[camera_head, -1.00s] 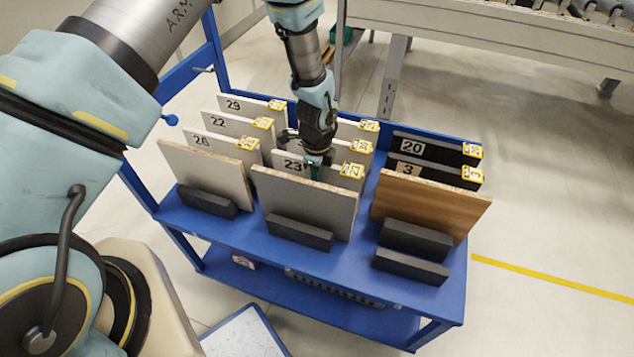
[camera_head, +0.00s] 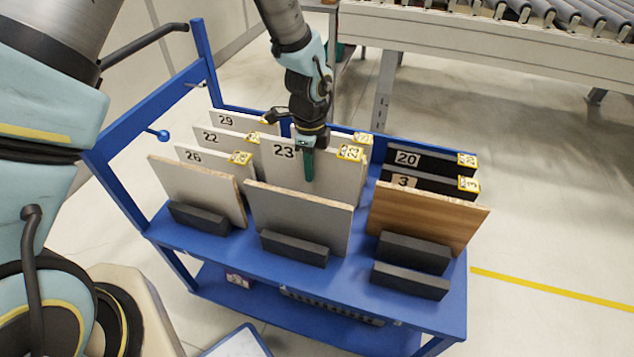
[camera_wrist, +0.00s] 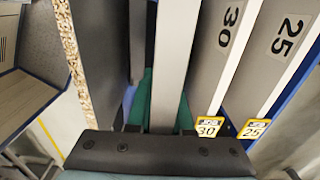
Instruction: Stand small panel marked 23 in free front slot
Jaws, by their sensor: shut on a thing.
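The small white panel marked 23 (camera_head: 285,168) is upright in the middle column of the blue cart, raised above the panels around it. My gripper (camera_head: 308,160) is shut on its top edge, with a green finger down its front face. In the wrist view the panel (camera_wrist: 176,60) runs between the gripper's fingers (camera_wrist: 163,105). At the cart's front right, two black blocks (camera_head: 414,253) (camera_head: 410,280) stand one before the other with an empty gap between them. The panel's lower edge is hidden behind the grey panel.
A grey panel (camera_head: 298,215) stands in front of panel 23. Panels 30 (camera_wrist: 225,40) and 25 (camera_wrist: 280,50) stand behind it. Left are panels 26, 22, 29 and a light front panel (camera_head: 195,187). Right are a wooden panel (camera_head: 425,215) and dark panels 3 and 20.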

